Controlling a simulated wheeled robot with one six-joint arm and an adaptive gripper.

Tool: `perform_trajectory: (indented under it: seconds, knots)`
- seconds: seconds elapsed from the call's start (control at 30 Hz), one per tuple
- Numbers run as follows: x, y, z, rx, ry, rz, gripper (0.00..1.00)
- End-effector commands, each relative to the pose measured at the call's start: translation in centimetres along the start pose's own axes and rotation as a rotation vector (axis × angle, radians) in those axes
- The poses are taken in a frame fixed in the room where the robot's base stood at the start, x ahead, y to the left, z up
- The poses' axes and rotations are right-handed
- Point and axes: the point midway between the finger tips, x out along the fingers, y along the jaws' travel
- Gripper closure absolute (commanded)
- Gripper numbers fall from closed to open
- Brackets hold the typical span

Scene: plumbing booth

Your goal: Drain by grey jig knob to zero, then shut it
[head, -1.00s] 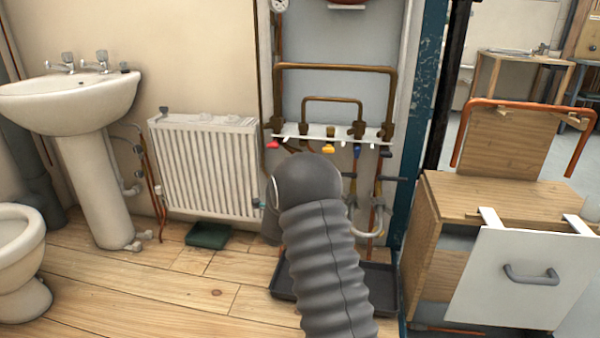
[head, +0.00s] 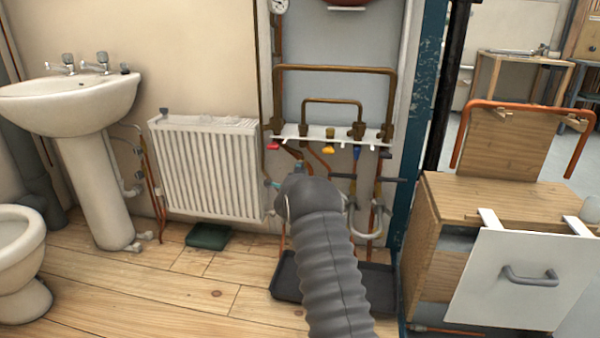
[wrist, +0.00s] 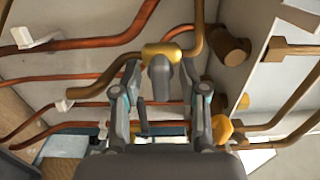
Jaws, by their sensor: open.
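In the wrist view a grey knob (wrist: 160,76) hangs on a brass fitting (wrist: 162,52) in a pipe. My gripper (wrist: 160,68) is open, with one finger on each side of the knob. Gaps show between the fingers and the knob, and I cannot see any contact. In the head view my own arm hides the gripper and the knob. A round pressure gauge (head: 279,6) is at the top edge of the head view; its reading is too small to tell.
Copper pipes (wrist: 70,78) run close around the gripper. A yellow part (wrist: 222,128) is near the right finger. A white rail (head: 310,137) with coloured handles crosses the booth. A black tray (head: 286,281) lies on the floor below. A radiator (head: 205,165) stands left.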

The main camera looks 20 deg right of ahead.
Motion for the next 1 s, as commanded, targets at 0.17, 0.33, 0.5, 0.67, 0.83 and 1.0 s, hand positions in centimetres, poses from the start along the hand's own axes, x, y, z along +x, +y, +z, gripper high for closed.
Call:
perform_trajectory:
  seconds: [0.17,0.33,0.5,0.67,0.83,1.0]
  knots:
    - [0.24,-0.04,-0.01,0.001,0.0,0.0,0.57]
    - [0.22,-0.03,-0.01,0.001,0.0,0.0,0.6]
    - [0.21,-0.03,-0.02,0.0,0.0,0.0,1.0]
    - [0.2,-0.02,-0.01,-0.001,0.0,0.0,1.0]
    - [0.2,0.08,-0.02,-0.029,0.0,0.0,1.0]
    - [0.19,0.21,-0.01,-0.104,0.0,0.001,1.0]
